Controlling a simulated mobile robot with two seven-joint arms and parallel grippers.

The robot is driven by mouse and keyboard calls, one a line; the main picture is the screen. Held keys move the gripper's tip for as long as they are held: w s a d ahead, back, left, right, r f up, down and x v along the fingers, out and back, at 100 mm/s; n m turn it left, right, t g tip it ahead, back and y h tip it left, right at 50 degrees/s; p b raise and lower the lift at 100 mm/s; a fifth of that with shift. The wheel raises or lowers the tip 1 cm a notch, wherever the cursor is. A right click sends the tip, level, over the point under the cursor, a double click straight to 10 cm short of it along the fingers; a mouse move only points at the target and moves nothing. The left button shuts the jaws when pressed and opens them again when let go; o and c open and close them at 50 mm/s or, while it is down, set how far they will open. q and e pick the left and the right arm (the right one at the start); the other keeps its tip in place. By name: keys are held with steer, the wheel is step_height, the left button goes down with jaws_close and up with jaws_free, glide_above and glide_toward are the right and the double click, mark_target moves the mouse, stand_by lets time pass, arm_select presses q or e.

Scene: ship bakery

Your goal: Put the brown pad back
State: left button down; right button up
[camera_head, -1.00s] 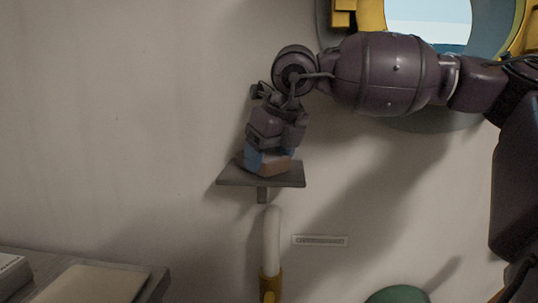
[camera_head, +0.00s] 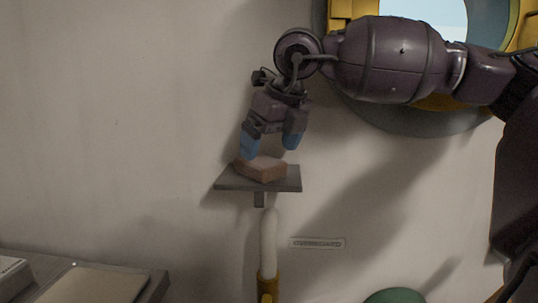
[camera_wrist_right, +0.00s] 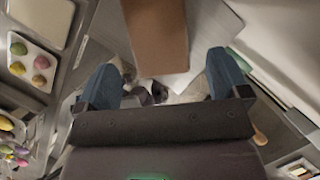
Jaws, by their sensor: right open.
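The brown pad (camera_head: 262,169) lies on a small grey wall shelf (camera_head: 230,182) in the head view. My right gripper (camera_head: 270,148) is just above the pad, pointing down, with its blue fingertips open and apart from it. In the right wrist view the pad (camera_wrist_right: 157,35) shows at the top, beyond the gap between the two open blue fingers (camera_wrist_right: 170,85). Nothing is held between them. My left gripper is not in view.
A light tube with a yellow base (camera_head: 268,250) stands below the shelf. A labelled plate (camera_head: 317,243) is on the wall. A round porthole (camera_head: 425,122) is behind my right arm. A counter (camera_head: 152,290) with a pale board (camera_head: 90,285) is at lower left.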

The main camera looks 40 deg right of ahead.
steer(key=p+v, duration=0.1)
steer(key=v, duration=0.7)
stand_by(0.5)
